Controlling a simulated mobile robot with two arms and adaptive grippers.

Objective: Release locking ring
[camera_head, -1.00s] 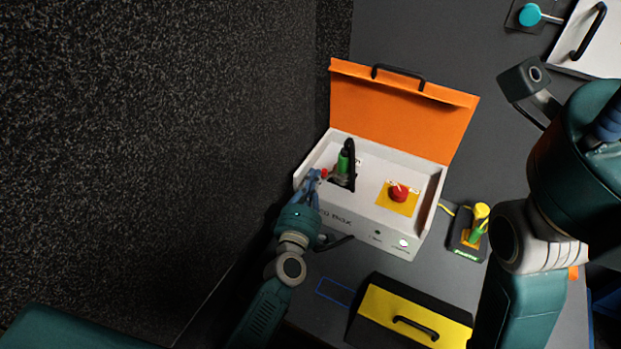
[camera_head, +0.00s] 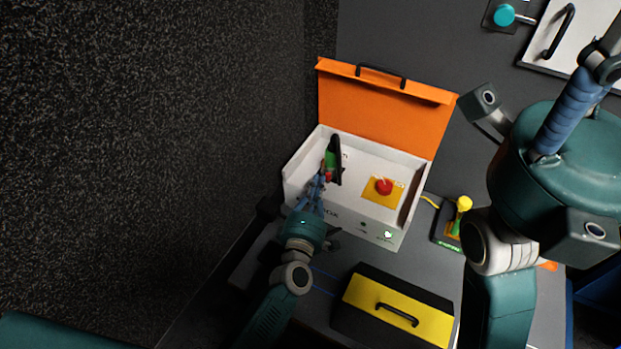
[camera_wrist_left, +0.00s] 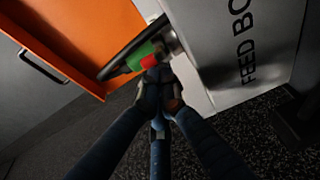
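A connector with a green band (camera_head: 332,158) and a black cable stands inside the left part of the open white box (camera_head: 290,182). In the left wrist view the green band (camera_wrist_left: 139,57) shows with a red part (camera_wrist_left: 149,62) beside it. A grey metal section (camera_wrist_left: 171,41) adjoins it; I cannot make out the locking ring separately. My left gripper (camera_head: 322,178) is at the red part, its fingertips (camera_wrist_left: 160,80) close together and overlapping the connector's near side. Whether they grip anything is unclear. My right arm's blue end (camera_head: 568,112) shows at the right, apart from the box; its fingertips are unclear.
The box's orange lid (camera_head: 385,105) stands open behind. Inside lies a red button (camera_head: 384,186) on a yellow plate. A yellow-black case (camera_head: 392,310) is in front. A yellow-green handled device (camera_head: 459,215) is to the right.

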